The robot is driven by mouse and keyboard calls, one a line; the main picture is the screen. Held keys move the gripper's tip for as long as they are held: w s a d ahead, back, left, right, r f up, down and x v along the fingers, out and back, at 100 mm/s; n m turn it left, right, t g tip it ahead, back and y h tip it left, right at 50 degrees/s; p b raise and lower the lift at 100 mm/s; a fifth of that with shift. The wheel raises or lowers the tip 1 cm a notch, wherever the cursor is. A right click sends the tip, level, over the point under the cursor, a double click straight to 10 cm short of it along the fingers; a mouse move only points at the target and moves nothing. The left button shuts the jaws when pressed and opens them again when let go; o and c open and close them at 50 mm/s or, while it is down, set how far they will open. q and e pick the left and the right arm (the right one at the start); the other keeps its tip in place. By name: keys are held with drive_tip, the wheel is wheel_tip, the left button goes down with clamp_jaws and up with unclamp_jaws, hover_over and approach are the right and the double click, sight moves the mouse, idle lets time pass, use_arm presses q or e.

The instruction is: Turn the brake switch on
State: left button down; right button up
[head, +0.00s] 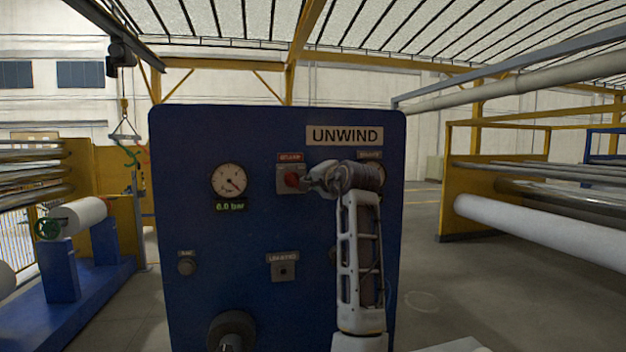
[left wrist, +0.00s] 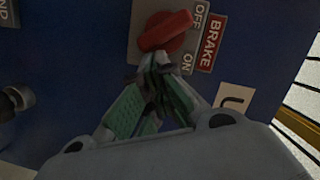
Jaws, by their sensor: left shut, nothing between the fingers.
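The brake switch is a red rotary knob on a grey plate on the blue panel, in the upper middle of the head view (head: 291,180). In the left wrist view its red handle (left wrist: 165,30) slants, with one end toward the OFF mark. The ON mark lies nearer my fingers, beside the red BRAKE label (left wrist: 211,43). My left gripper (head: 312,182) is at the knob's right side in the head view. Its fingertips (left wrist: 157,62) are shut together, empty, right beside the handle on the ON side. I cannot tell whether they touch it. My right gripper is not in view.
The panel (head: 190,140) also carries a pressure gauge (head: 229,181), an UNWIND sign (head: 345,136), a lower switch (head: 283,268) and a dark round part (head: 232,330) at the bottom. Rollers stand at both sides. The floor right of the panel is clear.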

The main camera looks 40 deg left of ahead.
use_arm(q)
drive_tip(key=shift+a, duration=0.1)
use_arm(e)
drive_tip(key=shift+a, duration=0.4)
